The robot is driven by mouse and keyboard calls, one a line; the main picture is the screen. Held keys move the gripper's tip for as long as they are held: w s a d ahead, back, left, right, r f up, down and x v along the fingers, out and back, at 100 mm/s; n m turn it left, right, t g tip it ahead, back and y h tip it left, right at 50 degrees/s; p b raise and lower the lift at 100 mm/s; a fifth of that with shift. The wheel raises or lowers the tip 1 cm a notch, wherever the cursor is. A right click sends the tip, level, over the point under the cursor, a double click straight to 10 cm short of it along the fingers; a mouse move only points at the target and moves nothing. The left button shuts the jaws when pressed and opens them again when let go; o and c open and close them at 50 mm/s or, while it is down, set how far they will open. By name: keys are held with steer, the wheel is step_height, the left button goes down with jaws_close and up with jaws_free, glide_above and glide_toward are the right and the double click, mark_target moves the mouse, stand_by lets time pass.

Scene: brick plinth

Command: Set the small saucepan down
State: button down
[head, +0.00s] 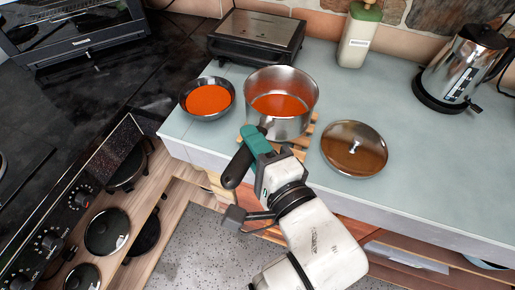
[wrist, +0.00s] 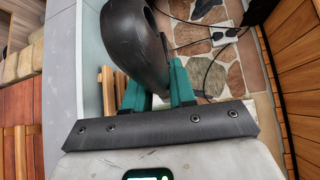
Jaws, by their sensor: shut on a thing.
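The small saucepan (head: 308,95) is steel, with orange-red soup inside. It looks roughly upright at the counter's front part, over a slatted wooden trivet (head: 312,128). Whether its base touches the trivet is hard to tell. My gripper (head: 257,140) has teal fingers and is shut on the saucepan's black handle (head: 236,168), which points toward the counter's front edge. In the wrist view the dark handle (wrist: 135,40) sits at the teal fingers (wrist: 160,88). The pan's body is not clearly seen there. Slats of the trivet show in the wrist view (wrist: 105,88).
A dark bowl (head: 186,90) of orange soup stands close left of the pan. A round lid (head: 372,160) lies close right. A contact grill (head: 258,42) is behind, with a bottle (head: 358,38) and a kettle (head: 462,68) farther right. Counter between lid and kettle is clear.

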step_height(320, 180, down, 6)
steer(key=w, duration=0.2)
steer(key=shift+w+d, duration=0.35)
steer(key=shift+f, duration=0.25)
steer(key=c, duration=0.9)
jaws_free()
steer(key=shift+f, duration=0.1)
steer(key=shift+c, duration=0.2)
steer(key=b+v, duration=0.1)
steer(key=v, duration=1.1)
